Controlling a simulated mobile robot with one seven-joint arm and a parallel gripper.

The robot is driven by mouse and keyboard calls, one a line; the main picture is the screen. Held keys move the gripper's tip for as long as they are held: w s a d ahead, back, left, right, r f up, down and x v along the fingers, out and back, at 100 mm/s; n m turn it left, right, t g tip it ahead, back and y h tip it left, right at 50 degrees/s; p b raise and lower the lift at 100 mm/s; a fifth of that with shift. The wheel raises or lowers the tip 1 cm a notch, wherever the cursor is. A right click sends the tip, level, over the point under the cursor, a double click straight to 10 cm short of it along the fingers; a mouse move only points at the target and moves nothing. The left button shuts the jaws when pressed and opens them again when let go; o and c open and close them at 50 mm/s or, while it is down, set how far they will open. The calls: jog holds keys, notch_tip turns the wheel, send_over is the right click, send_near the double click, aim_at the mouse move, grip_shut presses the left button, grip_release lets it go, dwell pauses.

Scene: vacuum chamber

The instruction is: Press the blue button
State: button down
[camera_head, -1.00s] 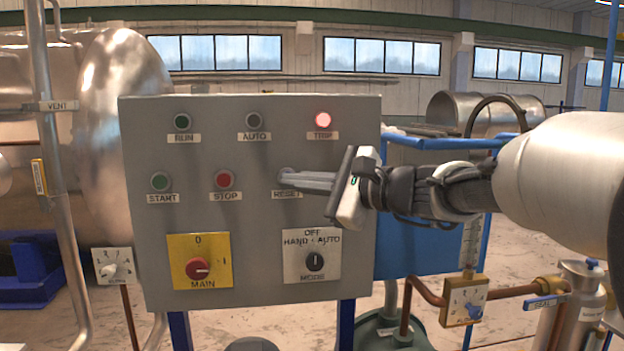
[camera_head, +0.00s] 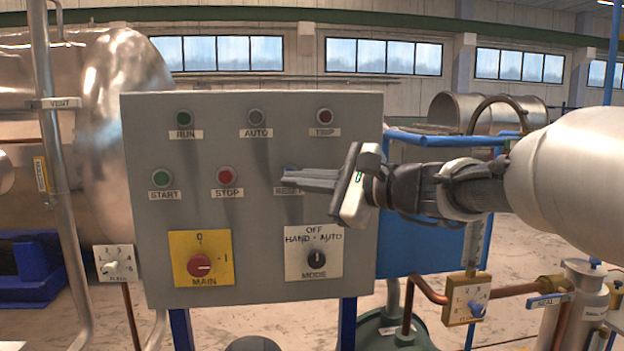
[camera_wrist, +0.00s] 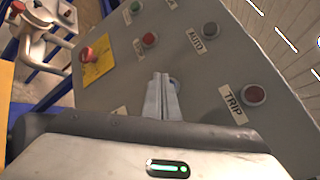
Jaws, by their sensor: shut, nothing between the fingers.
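The blue button (camera_head: 291,169) is on the grey control panel above the RESET label. Only a small blue edge of it shows over my fingers in the head view. My gripper (camera_head: 285,180) is shut and empty, with its fingers pointing left across the front of the button and its label. In the wrist view, the closed fingertips (camera_wrist: 163,76) are beside a rounded grey-blue edge (camera_wrist: 175,85), probably the button, mostly hidden. I cannot tell whether the fingertips touch it. The TRIP lamp (camera_head: 325,116) is dark red and unlit.
The panel (camera_head: 150,240) also carries a green START button (camera_head: 161,177), a red STOP button (camera_head: 226,175), a red MAIN switch (camera_head: 199,266) and a black MODE knob (camera_head: 317,260). A flow valve (camera_head: 467,299) stands at the lower right, below my arm.

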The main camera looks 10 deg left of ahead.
jog(key=shift+s, duration=0.1)
jog(key=shift+s+d+b, duration=0.2)
jog(key=shift+s+b, duration=0.1)
jog(key=shift+s, duration=0.5)
jog(key=shift+s+d+b, duration=0.25)
jog(key=shift+s+b, duration=0.05)
jog(key=shift+s, duration=0.55)
jog(key=shift+s+d+b, duration=0.2)
jog(key=shift+s+b, duration=0.1)
jog(key=shift+s, duration=0.5)
jog(key=s+d+f+n+g+h+p, duration=0.1)
jog(key=s+d+f+n+h+p, duration=0.25)
jog(key=s+f, duration=0.2)
jog(key=s+d+f+n+g+h+p, duration=0.2)
jog(key=s+f+n+h, duration=0.15)
jog(key=s, duration=0.25)
jog(key=s+d+f+n+h+p, duration=0.2)
jog(key=s+d+f+n+h, duration=0.1)
jog(key=d, duration=0.5)
jog(key=s+d+f+n+h+p, duration=0.2)
jog(key=s+d+f+n+h, duration=0.1)
jog(key=s+d, duration=0.3)
jog(key=d+n+h, duration=0.1)
jog(key=d, duration=0.1)
jog(key=shift+s+d+f+h, duration=0.15)
jog(key=shift+d+f+h, duration=0.15)
jog(key=shift+d+h, duration=0.1)
jog(key=c, duration=2.5)
grip_release()
jog(key=shift+a, duration=0.1)
